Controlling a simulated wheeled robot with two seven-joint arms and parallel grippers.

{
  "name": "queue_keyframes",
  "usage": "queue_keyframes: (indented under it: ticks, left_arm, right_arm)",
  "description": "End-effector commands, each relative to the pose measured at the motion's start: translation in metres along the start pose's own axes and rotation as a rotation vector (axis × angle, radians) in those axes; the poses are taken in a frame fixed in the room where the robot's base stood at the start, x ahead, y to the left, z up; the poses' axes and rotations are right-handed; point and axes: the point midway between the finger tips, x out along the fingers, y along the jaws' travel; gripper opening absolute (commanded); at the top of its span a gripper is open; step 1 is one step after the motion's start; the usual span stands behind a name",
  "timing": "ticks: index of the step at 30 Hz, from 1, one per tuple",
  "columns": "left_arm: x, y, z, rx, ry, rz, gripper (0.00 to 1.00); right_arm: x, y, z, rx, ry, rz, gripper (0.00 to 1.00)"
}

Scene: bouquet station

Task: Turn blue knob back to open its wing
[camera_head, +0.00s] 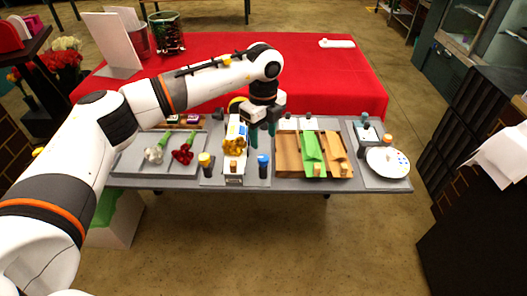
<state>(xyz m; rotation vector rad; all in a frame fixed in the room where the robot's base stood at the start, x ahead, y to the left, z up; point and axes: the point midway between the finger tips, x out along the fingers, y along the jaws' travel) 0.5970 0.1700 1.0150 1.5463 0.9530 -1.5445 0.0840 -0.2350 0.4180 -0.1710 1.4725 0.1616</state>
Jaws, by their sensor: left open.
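The blue knob (263,161) stands upright on a grey base at the front of the table, right of a narrow white holder (234,178). A yellow-topped knob (205,160) stands on the holder's left. The holder has a yellow-orange bundle (235,143) in it. I cannot tell clearly which part is the blue knob's wing or how it is set. My left gripper (263,134) points down behind and above the blue knob, with its dark fingers apart and nothing visible between them. It does not appear to touch the knob. My right gripper is not in view.
A tray (123,161) with a white and a red flower lies left. Brown and green wrapping sheets (312,154) lie right, then a white round dish (387,161) at the far right. Red cloth (340,80) covers the table behind, mostly clear.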

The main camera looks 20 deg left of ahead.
Motion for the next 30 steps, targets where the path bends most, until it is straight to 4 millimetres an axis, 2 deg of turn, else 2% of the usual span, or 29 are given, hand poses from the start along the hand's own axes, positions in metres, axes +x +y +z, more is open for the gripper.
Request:
queue_keyframes:
  ticks: [3, 9, 15, 23, 24, 30]
  left_arm:
    - [0.025, -0.001, 0.001, 0.001, -0.002, -0.004, 0.50]
    - [0.058, 0.000, 0.001, 0.001, -0.003, -0.002, 0.50]
    - [0.073, 0.000, 0.001, 0.002, -0.002, 0.000, 0.50]
    - [0.074, 0.000, 0.001, 0.003, -0.002, 0.001, 0.50]
    - [0.074, 0.000, 0.001, 0.003, -0.002, 0.001, 0.49]
    - [0.074, 0.000, 0.001, 0.003, -0.002, 0.001, 0.16]
  right_arm:
    - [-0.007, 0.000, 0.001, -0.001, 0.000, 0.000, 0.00]
    - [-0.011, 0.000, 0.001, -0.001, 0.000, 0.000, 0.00]
    - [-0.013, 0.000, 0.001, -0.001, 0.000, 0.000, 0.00]
    - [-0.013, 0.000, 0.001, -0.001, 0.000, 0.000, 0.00]
    - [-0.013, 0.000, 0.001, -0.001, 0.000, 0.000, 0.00]
    - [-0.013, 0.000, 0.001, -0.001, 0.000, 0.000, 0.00]
